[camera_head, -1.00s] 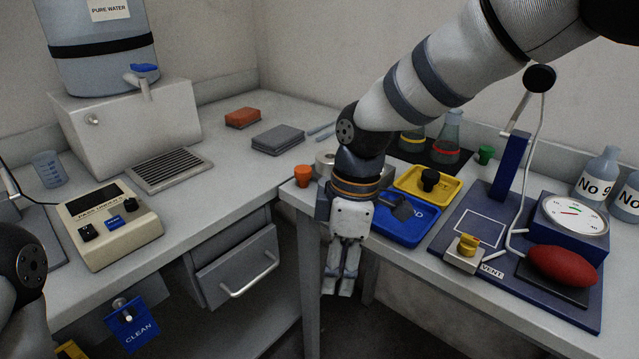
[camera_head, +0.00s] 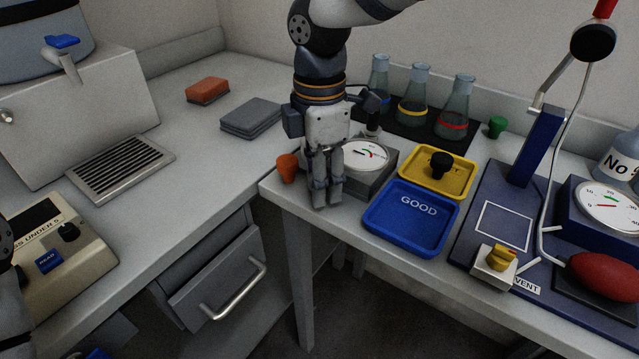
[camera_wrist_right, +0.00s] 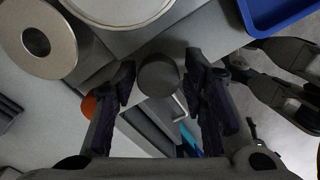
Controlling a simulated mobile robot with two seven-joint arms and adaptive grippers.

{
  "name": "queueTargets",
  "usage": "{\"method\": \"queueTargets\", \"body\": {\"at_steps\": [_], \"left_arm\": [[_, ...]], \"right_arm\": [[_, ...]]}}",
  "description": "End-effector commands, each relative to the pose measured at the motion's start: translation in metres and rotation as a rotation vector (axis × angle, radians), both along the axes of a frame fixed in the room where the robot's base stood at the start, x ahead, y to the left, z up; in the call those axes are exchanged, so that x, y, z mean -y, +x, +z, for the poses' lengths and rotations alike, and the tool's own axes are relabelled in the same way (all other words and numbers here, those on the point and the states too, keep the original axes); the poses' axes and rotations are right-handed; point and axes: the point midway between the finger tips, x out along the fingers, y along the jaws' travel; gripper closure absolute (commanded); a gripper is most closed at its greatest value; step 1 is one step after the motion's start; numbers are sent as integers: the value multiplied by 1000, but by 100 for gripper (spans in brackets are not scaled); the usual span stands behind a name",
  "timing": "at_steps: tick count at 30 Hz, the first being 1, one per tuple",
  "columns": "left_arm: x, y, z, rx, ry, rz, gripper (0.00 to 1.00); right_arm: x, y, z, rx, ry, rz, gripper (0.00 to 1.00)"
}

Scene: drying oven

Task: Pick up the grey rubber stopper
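A dark grey round stopper (camera_wrist_right: 158,75) shows in the right wrist view, seen from above, between the tips of my right gripper (camera_wrist_right: 160,80). The two fingers stand apart on either side of it, with a narrow gap showing. I cannot tell whether the fingertips reach down beside it or are above it. In the head view my right gripper (camera_head: 326,198) points down at the front left corner of the right table and hides the stopper.
An orange stopper (camera_head: 288,168) stands close left of the right gripper. A dial scale (camera_head: 380,178) is just behind it on the right. A blue GOOD tray (camera_head: 410,238) and a yellow tray (camera_head: 462,182) with a black stopper lie further right. Several flasks (camera_head: 413,98) stand behind.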

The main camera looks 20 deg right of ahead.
Motion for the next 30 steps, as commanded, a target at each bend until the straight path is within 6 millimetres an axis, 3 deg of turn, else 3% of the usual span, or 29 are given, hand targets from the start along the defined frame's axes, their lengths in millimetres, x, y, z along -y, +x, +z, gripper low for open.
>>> {"method": "queueTargets", "body": {"at_steps": [3, 8, 13, 23, 26, 30], "left_arm": [[0, 0, 0, -1, 0, 0, 52], [0, 0, 0, 0, 0, 0, 52], [0, 0, 0, 0, 0, 0, 52], [0, 0, 0, 0, 0, 0, 52], [0, 1, 0, 2, 0, 0, 52], [0, 4, 4, 15, 0, 0, 52]], "right_arm": [[0, -1, -10, -1, 0, 1, 61], [0, 0, -10, 1, 0, 0, 61], [0, 0, -10, 0, 0, 0, 91], [0, 0, -8, 1, 0, 0, 91], [0, 1, 1, 3, 0, -1, 91], [-3, -4, 31, 6, 0, 1, 91]]}}
